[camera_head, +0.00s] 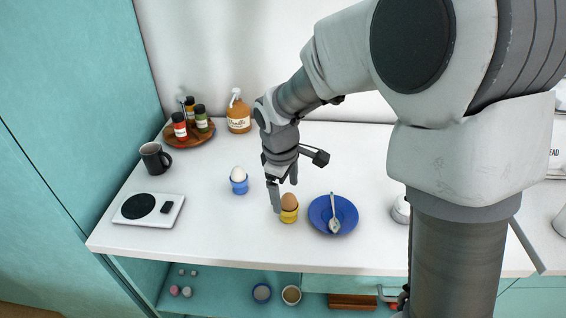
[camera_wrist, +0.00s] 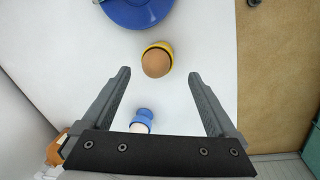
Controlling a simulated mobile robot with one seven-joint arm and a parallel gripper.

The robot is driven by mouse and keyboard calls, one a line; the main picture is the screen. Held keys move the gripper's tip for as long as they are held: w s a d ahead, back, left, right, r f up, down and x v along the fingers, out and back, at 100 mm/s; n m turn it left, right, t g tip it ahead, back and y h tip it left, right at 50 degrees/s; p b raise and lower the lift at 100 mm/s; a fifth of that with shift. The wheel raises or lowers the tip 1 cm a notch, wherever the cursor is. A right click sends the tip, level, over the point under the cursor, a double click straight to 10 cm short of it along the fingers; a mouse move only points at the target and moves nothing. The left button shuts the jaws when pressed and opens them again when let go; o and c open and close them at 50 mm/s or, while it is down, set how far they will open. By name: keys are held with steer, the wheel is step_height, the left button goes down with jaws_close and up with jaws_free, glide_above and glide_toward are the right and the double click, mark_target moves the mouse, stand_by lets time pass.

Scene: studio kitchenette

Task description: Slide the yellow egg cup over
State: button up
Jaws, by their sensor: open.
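The yellow egg cup (camera_head: 289,215) stands upright on the white counter with a brown egg (camera_head: 289,201) in it, just left of a blue plate. In the wrist view the yellow egg cup (camera_wrist: 168,48) shows as a rim around the brown egg (camera_wrist: 155,62), beyond the fingertips. My gripper (camera_head: 283,197) is open and empty, its fingers pointing down close to the egg cup's left and back side. In the wrist view my gripper (camera_wrist: 158,73) has its fingers wide apart, with the egg cup ahead of the gap. Whether a finger touches the cup cannot be told.
A blue egg cup (camera_head: 240,187) with a white egg stands to the left. The blue plate (camera_head: 348,207) with a spoon (camera_head: 333,212) lies close on the right. A scale (camera_head: 166,213), dark mug (camera_head: 155,158) and spice tray (camera_head: 205,138) are farther left. The counter front is clear.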

step_height(320, 180, up, 10)
steer(key=s, duration=0.1)
steer(key=shift+s+a+f+p, duration=0.15)
steer(key=shift+s+a+p, duration=0.05)
steer(key=shift+a+p, duration=0.15)
